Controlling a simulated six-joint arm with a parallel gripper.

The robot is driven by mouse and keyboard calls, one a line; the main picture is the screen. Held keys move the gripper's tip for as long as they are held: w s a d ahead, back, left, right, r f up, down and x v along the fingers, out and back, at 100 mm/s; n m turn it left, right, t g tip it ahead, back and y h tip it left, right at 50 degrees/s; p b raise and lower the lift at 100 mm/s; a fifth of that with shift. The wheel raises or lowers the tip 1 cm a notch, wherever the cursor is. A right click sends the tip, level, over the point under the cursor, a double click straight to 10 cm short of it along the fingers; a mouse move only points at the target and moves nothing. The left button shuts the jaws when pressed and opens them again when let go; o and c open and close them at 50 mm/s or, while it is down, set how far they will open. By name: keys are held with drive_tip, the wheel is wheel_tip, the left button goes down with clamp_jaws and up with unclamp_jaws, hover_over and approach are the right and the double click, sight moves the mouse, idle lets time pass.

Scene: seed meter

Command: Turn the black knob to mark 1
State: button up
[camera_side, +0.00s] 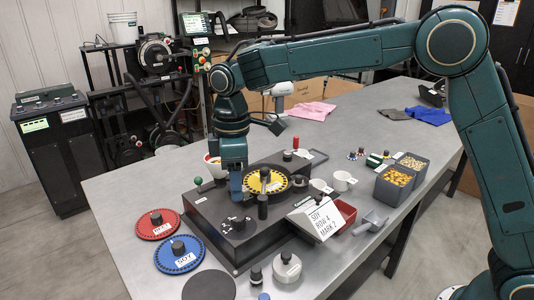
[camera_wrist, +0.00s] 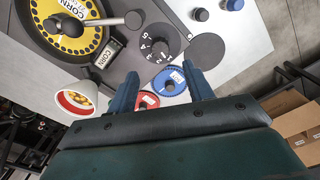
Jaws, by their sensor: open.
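The black knob (camera_side: 237,222) stands on a dark round dial at the front left of the black seed meter base (camera_side: 205,213). In the wrist view the black knob (camera_wrist: 160,50) shows beside white numbers 1 to 5 on its dial. I cannot tell which mark it points at. My gripper (camera_side: 237,190) is above and close behind the knob in the side view. In the wrist view my gripper (camera_wrist: 163,88) has its two fingers spread with nothing between them, and the knob lies beyond the fingertips.
Red (camera_side: 158,225) and blue SOY (camera_side: 179,254) plates lie left. A card reading SOY, ROW 4, MARK 2 (camera_side: 320,219) stands right. A white cup (camera_wrist: 76,96) is nearby.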

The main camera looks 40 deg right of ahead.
wheel_tip(320, 180, up, 4)
drive_tip(key=shift+r, duration=0.15)
idle(0.5)
drive_tip(key=s+d+r+m+t, duration=0.1)
drive_tip(key=s+d+r+m, duration=0.2)
drive_tip(key=s+d, duration=0.35)
drive_tip(key=s+d+r+m+t, duration=0.2)
drive_tip(key=s+d+r+m, duration=0.15)
drive_tip(key=s+d, duration=0.35)
drive_tip(key=s+d+f+m+t, duration=0.1)
drive_tip(key=s+d+f+m, duration=0.1)
drive_tip(key=s, duration=0.5)
drive_tip(key=s+d+f+m+t, duration=0.1)
drive_tip(key=s+d+f+m, duration=0.2)
drive_tip(key=s, duration=0.5)
drive_tip(key=shift+s+t, duration=0.3)
